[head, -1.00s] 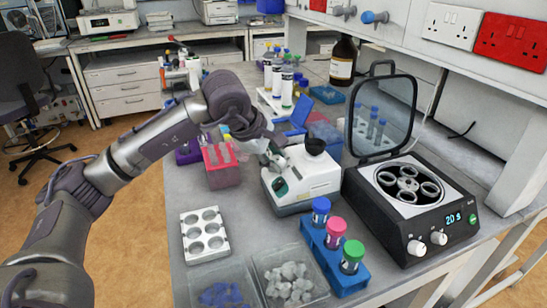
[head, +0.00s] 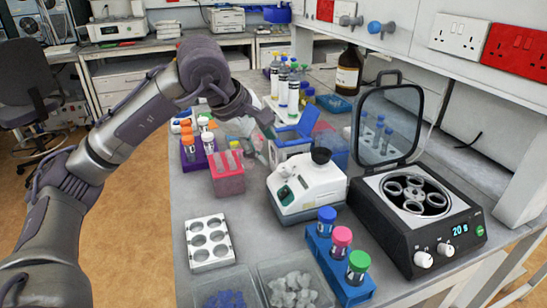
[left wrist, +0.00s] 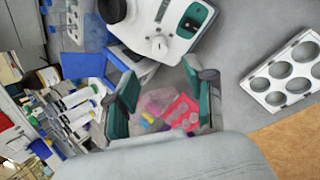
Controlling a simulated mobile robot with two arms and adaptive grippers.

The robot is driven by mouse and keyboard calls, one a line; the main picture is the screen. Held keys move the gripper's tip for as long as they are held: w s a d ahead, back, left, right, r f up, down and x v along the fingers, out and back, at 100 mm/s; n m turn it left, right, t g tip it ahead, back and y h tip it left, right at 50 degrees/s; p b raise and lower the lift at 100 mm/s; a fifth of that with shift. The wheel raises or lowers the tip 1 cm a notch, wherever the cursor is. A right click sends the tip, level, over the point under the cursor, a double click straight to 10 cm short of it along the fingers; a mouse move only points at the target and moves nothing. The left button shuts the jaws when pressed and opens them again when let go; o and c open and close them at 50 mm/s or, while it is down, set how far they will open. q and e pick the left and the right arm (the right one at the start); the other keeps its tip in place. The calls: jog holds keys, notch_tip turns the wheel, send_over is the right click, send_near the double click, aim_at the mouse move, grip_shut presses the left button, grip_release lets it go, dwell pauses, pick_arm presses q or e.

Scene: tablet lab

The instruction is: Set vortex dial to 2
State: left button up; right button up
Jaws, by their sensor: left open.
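The vortex mixer (head: 308,188) is a white box with a black cup (head: 320,155) on top, standing mid-table in the head view. A green-edged panel and a small dial show on its front; the dial's setting is too small to read. In the left wrist view the mixer (left wrist: 165,15) is at the top, upside down, with its pale dial (left wrist: 158,45) facing the gripper. My left gripper (head: 266,132) is beyond the mixer, to its left, apart from it. In the left wrist view its teal fingers (left wrist: 161,78) are spread with nothing held. My right gripper is not shown.
A centrifuge (head: 415,205) with its lid up stands right of the mixer. A blue rack (head: 322,255) of capped tubes is in front. A white plate with wells (head: 209,241) lies left. A pink rack (head: 227,178) and a blue open box (head: 296,132) are near the gripper.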

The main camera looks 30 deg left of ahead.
pick_arm(q)
jog(key=shift+v, duration=1.6)
